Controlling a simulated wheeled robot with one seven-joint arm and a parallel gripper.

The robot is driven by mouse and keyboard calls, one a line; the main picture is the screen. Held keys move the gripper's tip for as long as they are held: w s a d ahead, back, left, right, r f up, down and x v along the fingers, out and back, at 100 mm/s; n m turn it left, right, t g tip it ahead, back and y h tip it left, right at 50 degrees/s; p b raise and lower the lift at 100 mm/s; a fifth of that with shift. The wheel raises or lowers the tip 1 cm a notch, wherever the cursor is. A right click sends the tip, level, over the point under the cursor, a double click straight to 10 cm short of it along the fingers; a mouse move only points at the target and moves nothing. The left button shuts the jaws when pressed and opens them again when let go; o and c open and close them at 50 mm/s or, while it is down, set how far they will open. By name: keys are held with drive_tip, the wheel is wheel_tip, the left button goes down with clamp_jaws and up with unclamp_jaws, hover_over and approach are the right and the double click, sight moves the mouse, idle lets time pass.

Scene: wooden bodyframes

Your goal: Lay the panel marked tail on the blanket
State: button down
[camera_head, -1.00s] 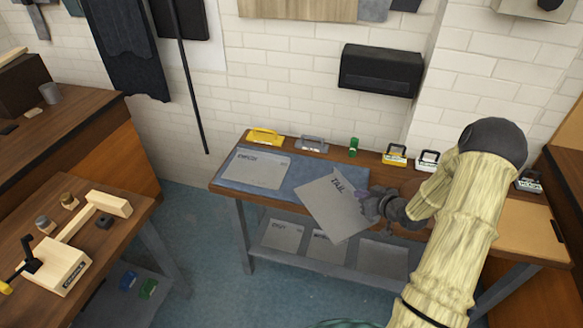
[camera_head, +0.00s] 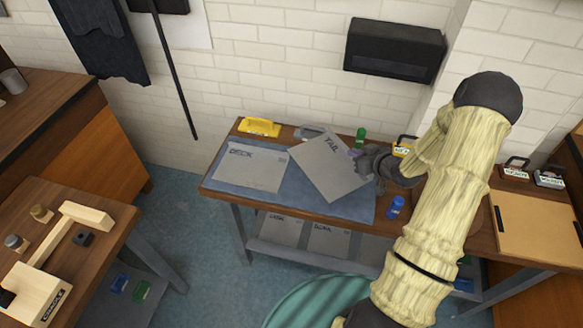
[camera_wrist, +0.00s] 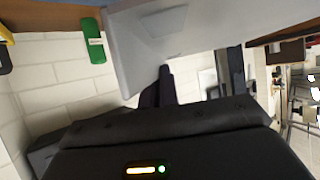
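The grey panel marked TAIL (camera_head: 328,165) is held at its right edge by my gripper (camera_head: 362,160). It is tilted, turned askew, and shows over the right part of the blue blanket (camera_head: 340,207); I cannot tell whether its lower corner touches the blanket. The panel marked DECK (camera_head: 250,168) lies on the blanket's left part. In the wrist view the held panel (camera_wrist: 185,45) fills the upper middle, with the dark fingers (camera_wrist: 158,88) at its edge.
Along the bench's back stand a yellow tool (camera_head: 259,127), a green bottle (camera_head: 361,136) and a yellow-handled box (camera_head: 404,146). A blue bottle (camera_head: 395,207) stands right of the blanket. More panels (camera_head: 328,239) lie on the shelf below. A dark wall box (camera_head: 394,51) hangs above.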

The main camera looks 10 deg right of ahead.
drive_tip(key=shift+s+r, duration=0.1)
drive_tip(key=shift+f+p, duration=0.55)
drive_tip(key=shift+f, duration=2.35)
drive_tip(key=shift+f, duration=0.15)
drive_tip(key=shift+f+p, duration=0.4)
drive_tip(key=shift+f, duration=1.55)
drive_tip(key=shift+f, duration=0.2)
drive_tip(key=c, duration=1.7)
unclamp_jaws()
drive_tip(key=shift+r, duration=0.15)
